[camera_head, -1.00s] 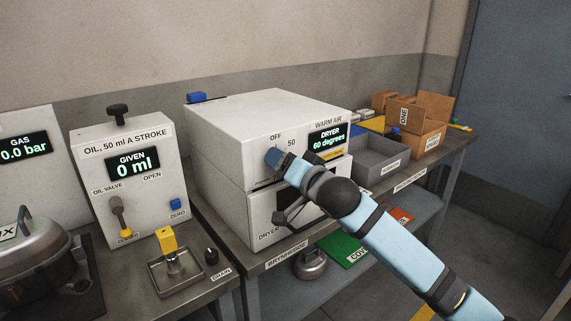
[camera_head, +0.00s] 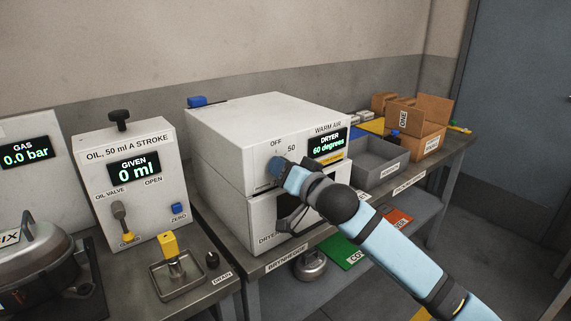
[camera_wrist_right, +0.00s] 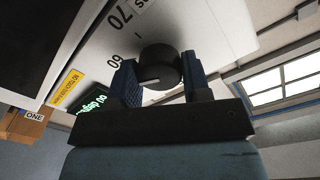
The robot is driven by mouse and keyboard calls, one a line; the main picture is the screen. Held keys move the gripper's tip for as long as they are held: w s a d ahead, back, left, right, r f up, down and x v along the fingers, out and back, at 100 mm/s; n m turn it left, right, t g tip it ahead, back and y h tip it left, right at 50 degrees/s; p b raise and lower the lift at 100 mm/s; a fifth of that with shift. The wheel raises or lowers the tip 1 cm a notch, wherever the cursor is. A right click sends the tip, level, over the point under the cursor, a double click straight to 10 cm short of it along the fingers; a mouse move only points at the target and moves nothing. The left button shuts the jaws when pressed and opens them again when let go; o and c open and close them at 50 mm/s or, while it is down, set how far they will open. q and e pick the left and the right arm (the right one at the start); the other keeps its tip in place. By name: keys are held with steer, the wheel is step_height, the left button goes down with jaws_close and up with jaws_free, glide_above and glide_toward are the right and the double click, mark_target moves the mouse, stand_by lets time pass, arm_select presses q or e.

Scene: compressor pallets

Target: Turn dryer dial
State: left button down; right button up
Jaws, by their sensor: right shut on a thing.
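The dryer (camera_head: 262,112) is a white box unit on the bench, with a lit display (camera_head: 328,143) reading "DRYER 60 degrees". "OFF" and "50" are printed on its front around the dial. My right gripper (camera_head: 278,166) is at the dial and hides it in the head view. In the right wrist view the black round dial (camera_wrist_right: 159,66) with a pale pointer line sits between the two blue fingers of my right gripper (camera_wrist_right: 158,82), which are shut on it. The marks "60" and "70" show beside it. My left gripper is not in view.
The oil unit (camera_head: 129,185) reading "0 ml" stands left of the dryer, with a metal tray and yellow block (camera_head: 169,244) before it. A grey bin (camera_head: 378,166) and cardboard boxes (camera_head: 425,119) stand to the right. A lower shelf holds a green sheet (camera_head: 342,250).

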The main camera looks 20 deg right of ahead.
arm_select(q)
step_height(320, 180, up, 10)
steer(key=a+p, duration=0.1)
steer(key=p, duration=1.4)
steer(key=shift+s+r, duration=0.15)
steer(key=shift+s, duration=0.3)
arm_select(e)
steer(key=n+y, duration=0.1)
steer(key=n, duration=2.1)
steer(key=shift+n, duration=0.6)
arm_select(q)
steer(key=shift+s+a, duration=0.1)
arm_select(e)
steer(key=o, duration=0.9)
steer(key=shift+o, duration=0.2)
